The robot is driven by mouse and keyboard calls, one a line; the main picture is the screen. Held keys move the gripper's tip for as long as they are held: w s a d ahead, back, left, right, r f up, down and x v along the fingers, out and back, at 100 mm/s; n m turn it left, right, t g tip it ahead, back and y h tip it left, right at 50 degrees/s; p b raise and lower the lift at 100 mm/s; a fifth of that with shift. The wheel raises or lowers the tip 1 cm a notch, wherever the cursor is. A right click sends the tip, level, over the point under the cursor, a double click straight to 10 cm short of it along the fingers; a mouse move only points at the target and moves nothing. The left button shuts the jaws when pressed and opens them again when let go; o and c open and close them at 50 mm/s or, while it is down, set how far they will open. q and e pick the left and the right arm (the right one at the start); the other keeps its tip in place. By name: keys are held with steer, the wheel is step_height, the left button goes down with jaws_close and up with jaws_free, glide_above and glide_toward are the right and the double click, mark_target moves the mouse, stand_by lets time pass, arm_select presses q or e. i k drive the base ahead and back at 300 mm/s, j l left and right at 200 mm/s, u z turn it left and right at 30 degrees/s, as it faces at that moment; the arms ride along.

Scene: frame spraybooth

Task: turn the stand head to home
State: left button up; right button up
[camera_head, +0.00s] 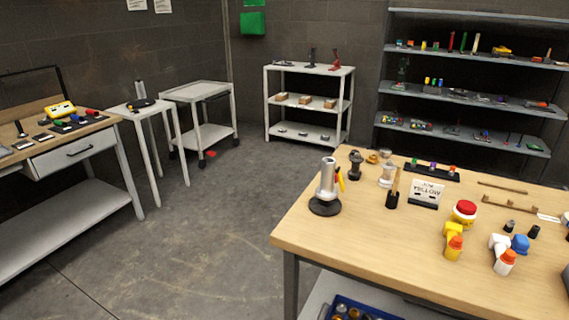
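A grey upright cylinder (327,176) on a round black base (325,206) stands at the left corner of the wooden table. It looks most like a stand with a head, but I cannot tell for certain that it is the stand in question. A yellow-orange piece (340,181) shows at its right side, beside or attached to it. Which way the head faces is too small to tell. Neither of my grippers is in view.
The wooden table (330,236) holds a white sign (427,191), a yellow bottle with an orange cap (453,243) and a white one (503,256). A workbench (85,133), white stand (136,112), trolley (198,91) and shelves (310,69) line the walls. The middle floor is clear.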

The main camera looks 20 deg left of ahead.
mark_target(326, 191)
steer(key=i+j+u, duration=0.2)
steer(key=u, duration=0.2)
steer(key=i+j+u, duration=0.2)
steer(key=u, duration=0.25)
steer(key=i+j+u, duration=0.25)
steer(key=u, duration=0.15)
steer(key=i+u, duration=0.3)
steer(key=u, duration=0.15)
steer(key=i+j+u, duration=0.25)
steer(key=i, duration=0.6)
steer(key=i+l+z, duration=0.15)
steer(key=i+z, duration=0.15)
steer(key=z, duration=0.15)
steer(key=i+z, duration=0.6)
steer(key=z, duration=0.25)
steer(key=i+l+z, duration=0.1)
steer(key=z, duration=0.35)
steer(key=i+z, duration=0.6)
steer(key=z, duration=0.25)
steer(key=i+j+z, duration=0.1)
steer(key=z, duration=0.35)
steer(key=i+j+z, duration=0.25)
steer(key=z, duration=0.2)
steer(key=i+j+z, duration=0.2)
steer(key=z, duration=0.2)
